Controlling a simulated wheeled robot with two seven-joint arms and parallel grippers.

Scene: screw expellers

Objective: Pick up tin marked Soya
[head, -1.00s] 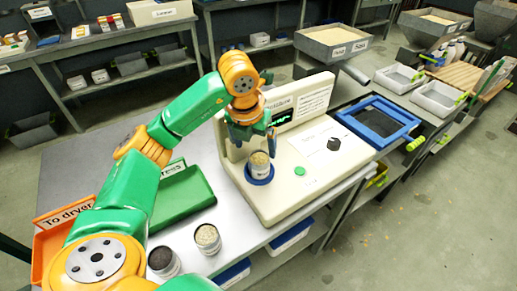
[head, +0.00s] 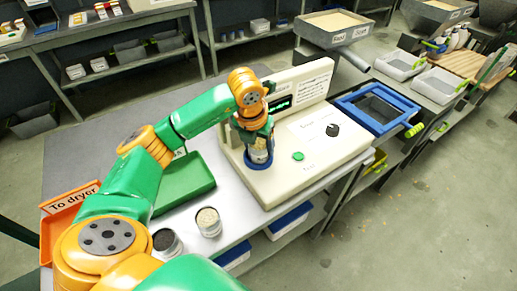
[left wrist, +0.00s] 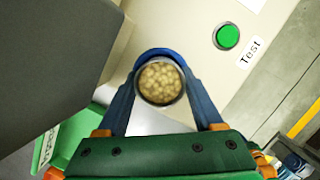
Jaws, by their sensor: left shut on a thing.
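A tin (head: 259,154) of pale beans stands on the round blue rest (head: 258,166) of the cream testing machine. Its open top (left wrist: 160,82) shows in the left wrist view, full of yellowish beans. Any marking on this tin is too small to read. My left gripper (head: 258,146) is around the tin from above, its blue fingers (left wrist: 118,108) shut on the tin's two sides. Two more tins stand on the table, one with dark contents (head: 166,242) and one with pale contents (head: 208,222). My right gripper is not in view.
The machine's body (head: 310,140) carries a green button (head: 298,156) and a black knob (head: 332,130). A green tray (head: 184,184) lies left of it, and an orange "To dryer" tray (head: 62,225) is farther left. A blue-framed sieve (head: 378,108) stands to the right.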

